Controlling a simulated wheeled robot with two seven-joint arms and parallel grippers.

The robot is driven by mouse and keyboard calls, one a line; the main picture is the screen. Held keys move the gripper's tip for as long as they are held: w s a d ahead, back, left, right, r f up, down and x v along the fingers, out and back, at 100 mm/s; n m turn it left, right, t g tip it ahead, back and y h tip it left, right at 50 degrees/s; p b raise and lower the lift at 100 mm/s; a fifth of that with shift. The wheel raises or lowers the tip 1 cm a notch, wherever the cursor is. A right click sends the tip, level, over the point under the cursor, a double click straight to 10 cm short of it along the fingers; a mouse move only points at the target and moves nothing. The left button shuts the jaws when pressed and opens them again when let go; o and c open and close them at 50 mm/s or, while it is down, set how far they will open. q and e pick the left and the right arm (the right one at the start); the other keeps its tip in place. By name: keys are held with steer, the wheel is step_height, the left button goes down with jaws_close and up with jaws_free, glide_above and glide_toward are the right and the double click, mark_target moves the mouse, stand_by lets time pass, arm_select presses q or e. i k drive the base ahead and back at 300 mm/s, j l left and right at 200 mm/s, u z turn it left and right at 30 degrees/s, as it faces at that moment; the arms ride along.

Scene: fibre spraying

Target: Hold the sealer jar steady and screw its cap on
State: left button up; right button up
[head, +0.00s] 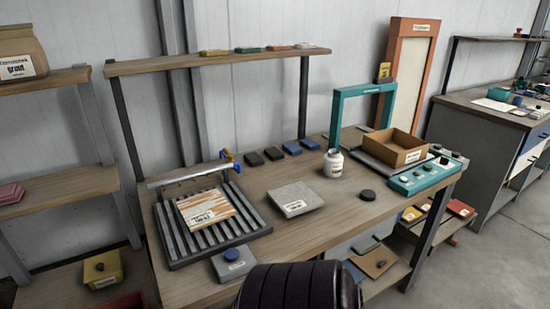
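The sealer jar, a small white jar (333,163) with a label on its front, stands upright on the wooden workbench (330,221). Its top looks uncapped, with a narrower neck. A dark round disc (367,195), which looks like the cap, lies flat on the bench to the right of and nearer than the jar, apart from it. Neither of my grippers shows in the head view. A dark ribbed part, which looks like part of my own body, fills the bottom middle and hides some of the bench's front edge.
A slatted rack (249,228) holds a striped labelled package (207,208). A grey slab (296,198) lies between rack and jar. Dark and blue blocks (292,149) lie behind. A cardboard box (397,148) and teal control panel (424,178) stand right. Bare wood surrounds the dark disc.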

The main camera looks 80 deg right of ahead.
mark_target(332, 163)
steer(key=z, duration=2.95)
